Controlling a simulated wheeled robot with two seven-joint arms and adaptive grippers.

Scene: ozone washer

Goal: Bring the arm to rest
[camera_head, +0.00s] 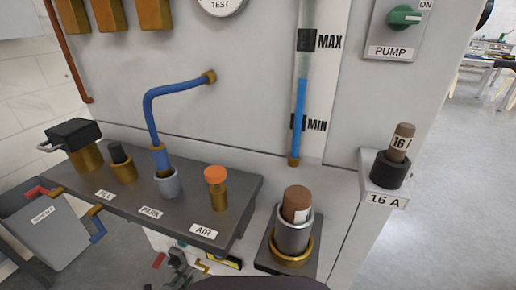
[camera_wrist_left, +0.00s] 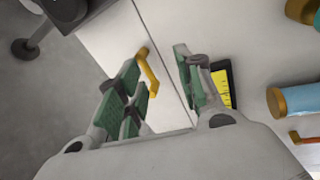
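My left gripper (camera_head: 178,260) is low in the head view, below the front edge of the dark shelf and partly hidden by it. In the left wrist view my left gripper (camera_wrist_left: 157,62) has its green-padded fingers apart, with nothing held between them. A yellow handle (camera_wrist_left: 150,72) on the pale panel shows beyond the fingers, close to the left one. I cannot tell whether they touch. My right gripper is in neither view.
The dark shelf (camera_head: 245,195) carries the FILL, PARK and AIR fittings; a blue hose (camera_head: 150,112) ends in the PARK one. A brown cartridge (camera_head: 297,200) stands in a metal holder; another (camera_head: 402,140) stands at 16 A. A grey bin (camera_head: 45,225) is at left. Open floor lies at right.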

